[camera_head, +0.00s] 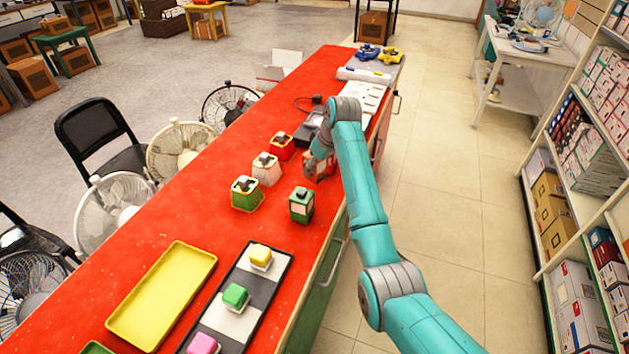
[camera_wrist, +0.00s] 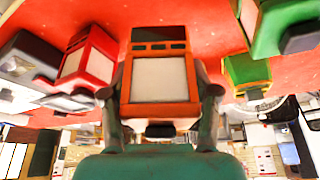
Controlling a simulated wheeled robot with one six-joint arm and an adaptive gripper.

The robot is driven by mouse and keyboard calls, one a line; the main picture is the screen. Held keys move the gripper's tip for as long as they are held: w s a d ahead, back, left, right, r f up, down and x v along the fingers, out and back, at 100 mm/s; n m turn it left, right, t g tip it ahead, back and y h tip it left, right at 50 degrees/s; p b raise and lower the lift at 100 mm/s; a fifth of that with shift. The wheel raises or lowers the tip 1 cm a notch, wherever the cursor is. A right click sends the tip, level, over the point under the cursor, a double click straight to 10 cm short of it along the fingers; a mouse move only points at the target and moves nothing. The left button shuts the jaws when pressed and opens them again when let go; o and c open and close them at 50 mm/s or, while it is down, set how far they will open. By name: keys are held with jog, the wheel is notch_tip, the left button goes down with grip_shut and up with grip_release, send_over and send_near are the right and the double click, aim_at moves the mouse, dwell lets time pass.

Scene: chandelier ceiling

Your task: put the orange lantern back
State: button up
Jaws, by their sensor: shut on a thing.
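The orange lantern (camera_wrist: 160,78), with a pale panel, fills the middle of the wrist view. My gripper (camera_wrist: 162,112) has a grey finger on each side of it and is shut on it. In the head view my gripper (camera_head: 318,160) is over the red counter, and the lantern (camera_head: 325,169) is mostly hidden by my arm. I cannot tell whether it touches the counter. A red lantern (camera_head: 281,147), a cream lantern (camera_head: 266,169) and a green lantern (camera_head: 246,194) stand in a row to its left. Another green lantern (camera_head: 301,205) stands nearer the camera.
The red counter (camera_head: 225,240) has a yellow tray (camera_head: 163,295) and a checkered board (camera_head: 255,291) with small coloured blocks at its near end. A dark device (camera_head: 308,128) lies beyond my gripper. Fans and chairs line the left side; shelves stand at right.

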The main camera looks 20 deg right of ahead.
aim_at(322, 167)
jog(key=shift+f, duration=2.55)
jog(key=o, duration=1.6)
jog(key=shift+f, duration=0.1)
jog(key=v, duration=1.2)
